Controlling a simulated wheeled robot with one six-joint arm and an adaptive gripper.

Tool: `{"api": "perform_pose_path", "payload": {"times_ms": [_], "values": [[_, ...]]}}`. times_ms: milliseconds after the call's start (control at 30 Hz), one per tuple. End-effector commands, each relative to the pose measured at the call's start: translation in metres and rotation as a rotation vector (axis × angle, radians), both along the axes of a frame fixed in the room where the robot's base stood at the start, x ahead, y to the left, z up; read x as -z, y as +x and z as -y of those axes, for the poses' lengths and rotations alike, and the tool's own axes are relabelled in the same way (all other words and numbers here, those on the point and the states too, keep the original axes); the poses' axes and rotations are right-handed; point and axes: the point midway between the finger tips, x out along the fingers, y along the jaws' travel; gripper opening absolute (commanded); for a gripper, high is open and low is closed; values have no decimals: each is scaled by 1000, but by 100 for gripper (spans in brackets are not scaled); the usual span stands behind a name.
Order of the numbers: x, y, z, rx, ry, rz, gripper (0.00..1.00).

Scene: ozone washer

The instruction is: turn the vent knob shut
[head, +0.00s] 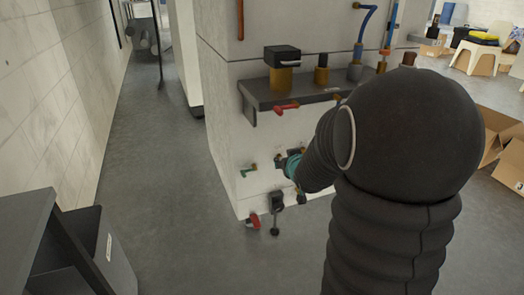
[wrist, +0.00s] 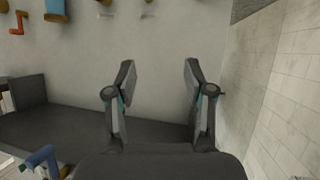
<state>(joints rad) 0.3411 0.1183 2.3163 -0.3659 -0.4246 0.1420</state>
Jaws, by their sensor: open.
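The vent knob cannot be told for certain among the fittings on the pale block. In the head view these include a red handle (head: 286,108), a green handle (head: 249,170), a red knob (head: 253,221) and a black knob (head: 277,203). My gripper (head: 289,163) is in front of the block's face, partly hidden behind my dark arm. In the wrist view my gripper (wrist: 158,68) is open, with its two fingers apart and nothing between them. Beyond the fingers is plain pale wall. An orange handle (wrist: 18,24) and a blue fitting (wrist: 56,10) are at the upper left there.
A dark shelf (head: 262,97) juts from the block above my gripper, with a black-topped brass fitting (head: 283,68) on it. A grey cabinet (head: 62,250) stands at the lower left. Cardboard boxes (head: 497,135) lie at the right. The floor left of the block is clear.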

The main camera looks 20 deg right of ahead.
Motion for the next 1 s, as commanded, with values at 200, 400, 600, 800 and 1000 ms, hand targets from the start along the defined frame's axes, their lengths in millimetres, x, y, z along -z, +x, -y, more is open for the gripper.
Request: {"api": "perform_pose_path", "payload": {"times_ms": [200, 400, 600, 800, 1000], "values": [[54, 35, 34, -49, 39, 142, 53], [99, 47, 57, -100, 104, 288, 53], [132, 42, 70, -132, 174, 408, 53], [144, 37, 75, -148, 209, 467, 53], [144, 53, 74, -151, 211, 476, 53]]}}
